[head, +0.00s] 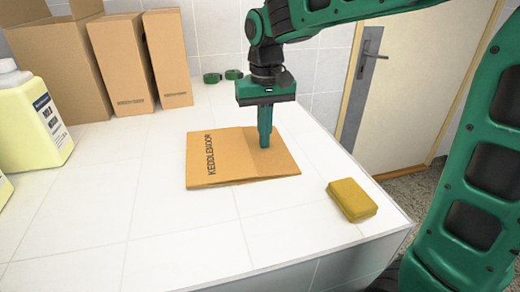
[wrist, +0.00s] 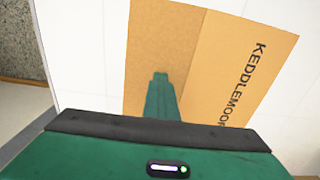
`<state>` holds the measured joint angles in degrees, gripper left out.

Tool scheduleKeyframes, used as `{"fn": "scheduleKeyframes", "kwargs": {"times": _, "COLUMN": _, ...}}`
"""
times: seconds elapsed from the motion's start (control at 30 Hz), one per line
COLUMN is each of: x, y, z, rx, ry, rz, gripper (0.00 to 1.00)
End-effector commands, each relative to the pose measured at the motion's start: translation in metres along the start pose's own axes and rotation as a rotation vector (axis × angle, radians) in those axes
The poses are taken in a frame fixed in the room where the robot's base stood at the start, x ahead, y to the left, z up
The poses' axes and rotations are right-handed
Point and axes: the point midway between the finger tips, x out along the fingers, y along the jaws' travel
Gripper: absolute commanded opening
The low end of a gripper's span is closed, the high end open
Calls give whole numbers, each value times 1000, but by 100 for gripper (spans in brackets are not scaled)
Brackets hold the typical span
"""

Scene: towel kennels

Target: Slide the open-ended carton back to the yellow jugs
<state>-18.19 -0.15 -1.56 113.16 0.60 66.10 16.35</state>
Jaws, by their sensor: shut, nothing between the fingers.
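A tan carton (head: 222,165) marked KEDDLEMOOR lies low on the white tiled counter. In the wrist view its printed face (wrist: 225,75) is beside a plainer brown section (wrist: 150,45). My gripper (head: 264,145) points down, shut and empty, with its fingertips over the plainer section; they also show in the wrist view (wrist: 160,76). I cannot tell whether the tips touch the carton or are just above it. A yellow jug (head: 30,130) with a white cap stands at the left edge, apart from the carton. Part of another yellow jug (head: 3,190) shows below it.
A large open brown carton (head: 60,75) and two narrow upright cartons (head: 122,65) (head: 168,60) stand at the back left. Two small green items (head: 222,77) lie behind. A mustard-yellow sponge-like block (head: 352,199) lies near the right counter edge. The counter between carton and jugs is clear.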

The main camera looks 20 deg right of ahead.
Motion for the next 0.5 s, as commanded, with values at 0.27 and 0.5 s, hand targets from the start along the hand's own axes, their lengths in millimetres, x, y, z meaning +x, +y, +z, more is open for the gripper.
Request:
{"fn": "scheduleKeyframes", "kwargs": {"times": 0.27, "x": 4, "y": -13, "z": 2, "rx": -12, "ry": -9, "rz": 1, "gripper": 0}}
{"fn": "scheduleKeyframes", "kwargs": {"times": 0.5, "x": 3, "y": -27, "z": 2, "rx": -12, "ry": -9, "rz": 1, "gripper": 0}}
